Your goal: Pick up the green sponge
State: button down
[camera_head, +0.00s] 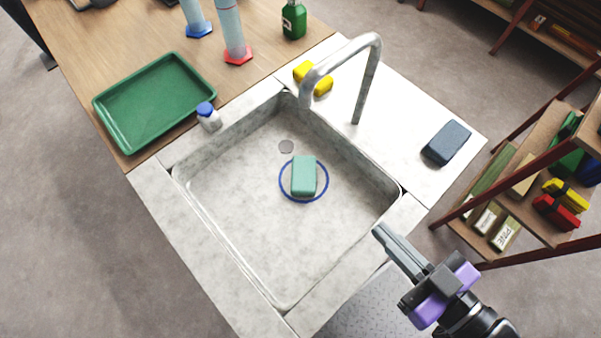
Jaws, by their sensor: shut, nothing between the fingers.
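The green sponge (304,176) is a small teal-green block lying on the floor of the sink basin (250,220). A thin blue ring (281,187) shows around it on the basin floor. My gripper (379,231) is shut and empty, at the sink's near right rim. It is apart from the sponge, to its lower right in the picture, and points up and left. The sponge is in full view.
The metal faucet (366,85) arches over the sink's back right side. A yellow sponge (313,78) and a dark blue block (447,142) lie on the counter. A white bottle (208,117) stands by the left rim. A green tray (150,105) and wooden shelves (520,190) flank the sink.

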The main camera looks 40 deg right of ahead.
aim_at(303, 168)
jog(key=k+j, duration=0.35)
jog(key=k+j+u, duration=0.15)
jog(key=k+j, duration=0.15)
jog(key=j, duration=0.2)
jog(key=k+j, duration=0.3)
jog(key=j, duration=0.15)
jog(key=k+u, duration=0.05)
